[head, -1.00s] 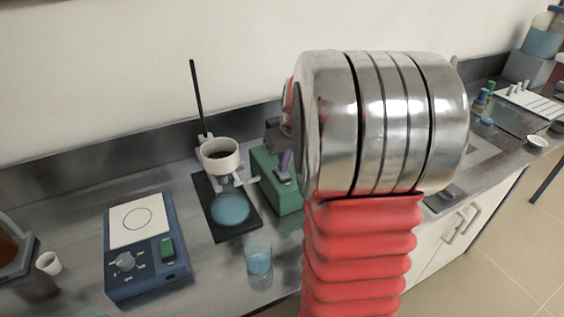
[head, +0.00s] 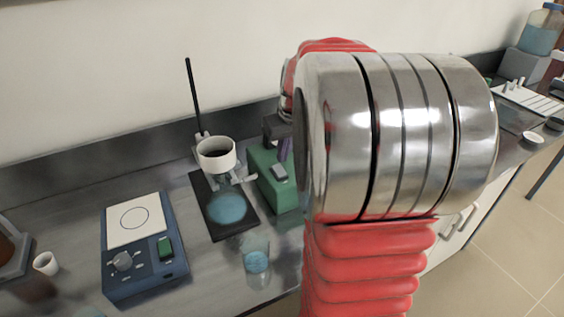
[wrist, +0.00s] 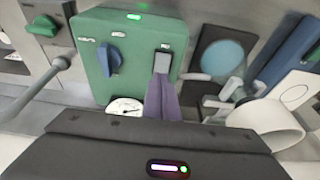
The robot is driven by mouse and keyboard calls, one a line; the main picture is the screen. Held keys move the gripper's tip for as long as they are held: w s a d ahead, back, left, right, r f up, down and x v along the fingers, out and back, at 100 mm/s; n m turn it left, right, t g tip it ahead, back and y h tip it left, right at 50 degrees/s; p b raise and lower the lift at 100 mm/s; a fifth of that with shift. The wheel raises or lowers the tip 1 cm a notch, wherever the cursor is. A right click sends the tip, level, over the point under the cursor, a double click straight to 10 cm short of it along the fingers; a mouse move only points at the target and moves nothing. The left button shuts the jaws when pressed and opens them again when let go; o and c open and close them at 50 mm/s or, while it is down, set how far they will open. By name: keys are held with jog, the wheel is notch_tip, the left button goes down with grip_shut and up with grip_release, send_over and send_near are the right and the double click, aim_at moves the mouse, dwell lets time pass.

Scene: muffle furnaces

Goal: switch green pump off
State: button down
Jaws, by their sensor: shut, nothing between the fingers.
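The green pump (head: 266,178) stands on the bench behind my arm, partly hidden by it. The wrist view shows its face (wrist: 92,75) with a blue knob (wrist: 110,60), a round gauge (wrist: 124,106), a lit green lamp (wrist: 134,16) and a grey rocker switch (wrist: 163,62). The switch also shows in the head view (head: 279,172). My gripper (wrist: 161,82) has purple fingers, closed together and empty, with their tips at the edge of the switch in the wrist view. Whether they touch it is unclear. In the head view the gripper (head: 285,150) is above the switch.
Left of the pump, a black stand (head: 207,188) holds a white cup (head: 216,154) over a blue dish. A beaker of blue liquid (head: 256,258) stands in front. A blue hotplate (head: 138,255) is farther left. A blue-capped jar (head: 542,30) is at the far right.

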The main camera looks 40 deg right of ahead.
jog(key=v, duration=0.9)
jog(key=shift+s+r, duration=0.2)
jog(key=shift+s, duration=0.2)
